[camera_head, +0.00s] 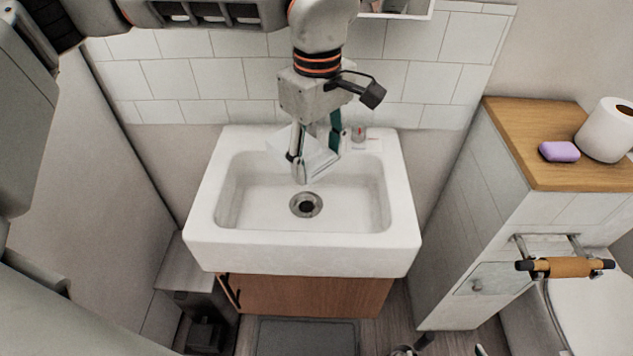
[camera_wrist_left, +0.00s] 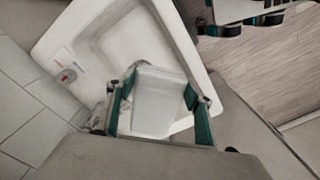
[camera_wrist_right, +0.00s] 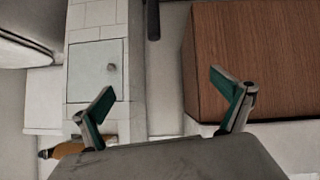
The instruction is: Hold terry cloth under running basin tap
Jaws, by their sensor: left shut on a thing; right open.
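My left gripper (camera_head: 316,157) reaches down over the back of the white basin (camera_head: 212,246). It is shut on the white terry cloth (camera_head: 316,163), which is held above the basin floor, behind the drain (camera_head: 306,204). In the left wrist view the cloth (camera_wrist_left: 158,102) sits between the two green-padded fingers (camera_wrist_left: 160,100). The tap spout is hidden behind my arm; a small clear part with a red mark (camera_head: 358,133) shows at the basin's back right. I cannot tell whether water runs. My right gripper (camera_wrist_right: 166,100) is open and empty, low near a wooden cabinet front (camera_wrist_right: 255,60).
A white cabinet with a wooden top (camera_head: 555,125) stands to the right, with purple soap (camera_head: 559,151) and a paper roll (camera_head: 606,130) on it. A toilet (camera_head: 590,310) is at the lower right. A tiled wall (camera_head: 180,80) rises behind the basin. The basin's front is clear.

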